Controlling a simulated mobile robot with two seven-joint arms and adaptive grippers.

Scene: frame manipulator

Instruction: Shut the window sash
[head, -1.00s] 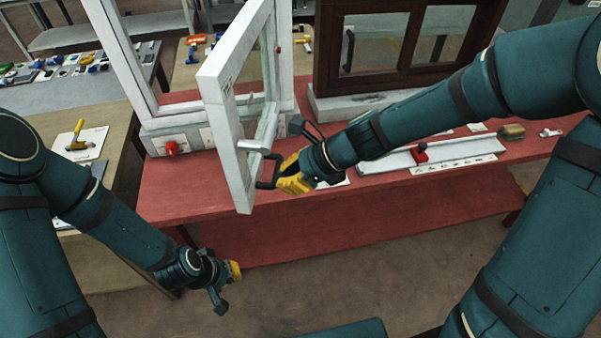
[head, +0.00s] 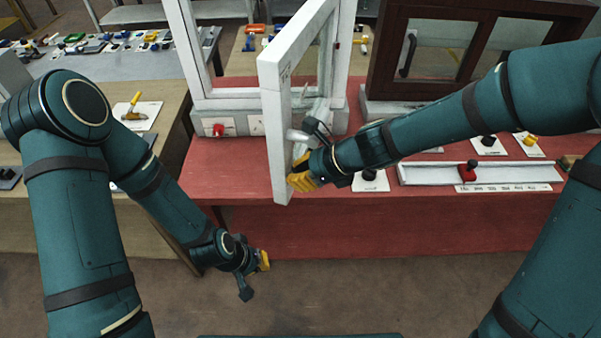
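The white window sash (head: 276,130) stands swung open toward me, hinged on the white window frame (head: 183,50) at its right side. A pale lever handle (head: 297,135) sticks out of the sash's lower part. My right gripper (head: 303,170) is low at the right side of the sash, just below the lever. Its yellow part is close against the sash; I cannot tell whether they touch. The sash edge and the wrist hide its fingertips. My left gripper (head: 259,265) hangs low in front of the bench, away from the sash; its opening is unclear.
The red bench (head: 225,170) carries the frame. A dark brown window (head: 382,75) stands at right behind my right arm. A wooden table (head: 165,175) stands at left. The bench top left of the sash is clear.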

